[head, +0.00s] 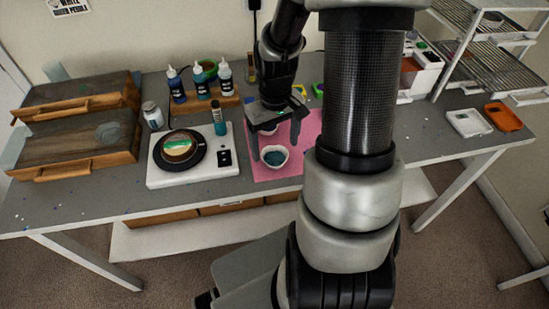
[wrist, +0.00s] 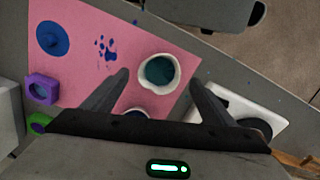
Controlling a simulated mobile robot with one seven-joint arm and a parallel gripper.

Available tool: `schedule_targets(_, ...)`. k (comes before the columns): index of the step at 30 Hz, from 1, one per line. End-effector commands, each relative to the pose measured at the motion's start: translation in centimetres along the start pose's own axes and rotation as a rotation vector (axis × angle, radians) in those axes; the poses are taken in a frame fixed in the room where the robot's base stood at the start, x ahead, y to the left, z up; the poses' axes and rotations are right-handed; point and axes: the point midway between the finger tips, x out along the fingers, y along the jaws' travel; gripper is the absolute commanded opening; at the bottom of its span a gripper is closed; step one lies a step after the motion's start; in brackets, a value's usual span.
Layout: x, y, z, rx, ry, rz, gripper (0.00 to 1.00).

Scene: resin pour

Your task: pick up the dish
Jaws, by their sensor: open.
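The dish (head: 275,156) is a small round white bowl with teal contents, upright on the pink mat (head: 262,172). In the wrist view the dish (wrist: 172,88) shows between and slightly beyond the two fingertips. My gripper (head: 275,143) is open over the dish, fingers pointing down, one on either side of it. The wrist view also shows my gripper (wrist: 160,79) with its jaws apart and nothing held. I cannot tell whether a finger touches the dish. My arm hides part of the mat in the head view.
A white scale (head: 160,181) with a dark round plate stands left of the mat. Bottles (head: 199,82) stand behind it. The wrist view shows a blue disc (wrist: 52,40), a purple mold (wrist: 31,88) and blue spots on the mat. Wooden boxes (head: 75,155) are at far left.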

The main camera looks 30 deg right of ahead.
Motion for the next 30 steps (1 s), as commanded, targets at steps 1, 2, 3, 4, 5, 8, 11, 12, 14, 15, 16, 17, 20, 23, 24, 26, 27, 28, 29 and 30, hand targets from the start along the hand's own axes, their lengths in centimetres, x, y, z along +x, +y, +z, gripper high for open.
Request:
schedule_targets(1, 1.0, -0.1, 0.0, -0.001, -0.005, -0.003, 0.79)
schedule_targets(2, 1.5, -0.1, -0.1, -0.001, -0.005, -0.003, 0.79)
schedule_targets(3, 2.0, -0.1, -0.1, -0.001, -0.004, -0.002, 0.79)
schedule_targets(4, 2.4, -0.1, -0.1, 0.000, -0.004, -0.001, 0.79)
schedule_targets(5, 2.7, -0.1, -0.1, 0.000, -0.003, -0.001, 0.79)
schedule_targets(8, 3.2, 0.0, -0.1, 0.000, -0.001, 0.000, 0.79)
schedule_targets(11, 3.2, 0.0, -0.1, 0.000, 0.000, 0.000, 0.79)
schedule_targets(12, 3.2, 0.0, -0.1, 0.000, 0.000, 0.000, 0.79)
schedule_targets(14, 3.2, 0.0, -0.1, 0.000, 0.000, 0.000, 0.79)
schedule_targets(15, 3.2, 0.0, -0.1, 0.000, 0.000, 0.000, 0.75)
schedule_targets(16, 3.2, 0.0, -0.1, 0.000, 0.000, 0.000, 0.70)
schedule_targets(17, 3.2, 0.0, -0.1, 0.000, 0.000, 0.000, 0.65)
schedule_targets(20, 3.2, 0.0, -0.1, 0.000, 0.000, 0.000, 0.48)
schedule_targets(23, 3.1, 0.0, -0.2, 0.000, 0.000, 0.000, 0.35)
schedule_targets(24, 3.1, 0.0, -0.2, 0.000, 0.000, 0.000, 0.35)
schedule_targets(26, 3.1, 0.0, -0.2, 0.000, 0.000, 0.000, 0.35)
schedule_targets(27, 3.1, 0.0, -0.2, 0.000, 0.000, 0.000, 0.35)
schedule_targets(28, 3.1, 0.0, -0.2, 0.000, 0.001, 0.000, 0.35)
schedule_targets(29, 3.1, 0.0, -0.2, 0.000, 0.001, 0.000, 0.35)
schedule_targets(30, 2.9, 0.0, -0.2, 0.000, 0.001, 0.001, 0.35)
